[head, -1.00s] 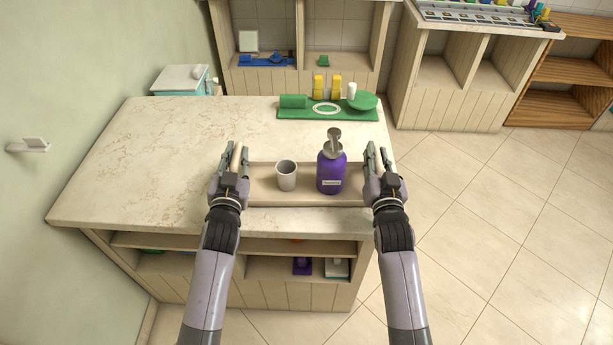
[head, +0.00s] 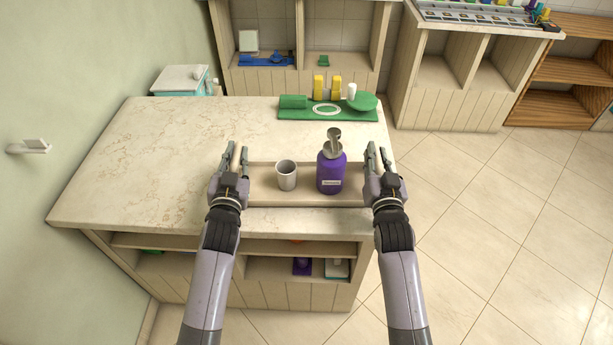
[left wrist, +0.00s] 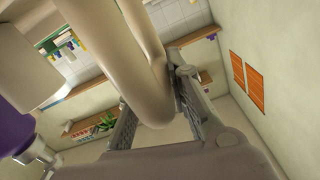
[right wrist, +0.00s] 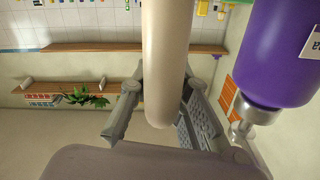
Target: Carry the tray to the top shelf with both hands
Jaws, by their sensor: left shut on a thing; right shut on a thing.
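The light wooden tray (head: 262,188) is on the near right part of the marble-topped counter, with no clear gap under it. A grey cup (head: 286,178) and a purple pump bottle (head: 331,175) stand upright on it. My left gripper (head: 236,157) is shut on the tray's left handle, a thick beige bar in the left wrist view (left wrist: 140,60). My right gripper (head: 377,157) is shut on the right handle, which runs between its fingers in the right wrist view (right wrist: 165,65). The purple bottle also shows in the right wrist view (right wrist: 285,50).
A green mat (head: 300,113) with yellow, white and green items lies at the counter's back right. The marble counter top (head: 150,165) is bare on the left. Wooden shelves (head: 565,70) stand at the far right. Tiled floor (head: 490,220) is open to the right.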

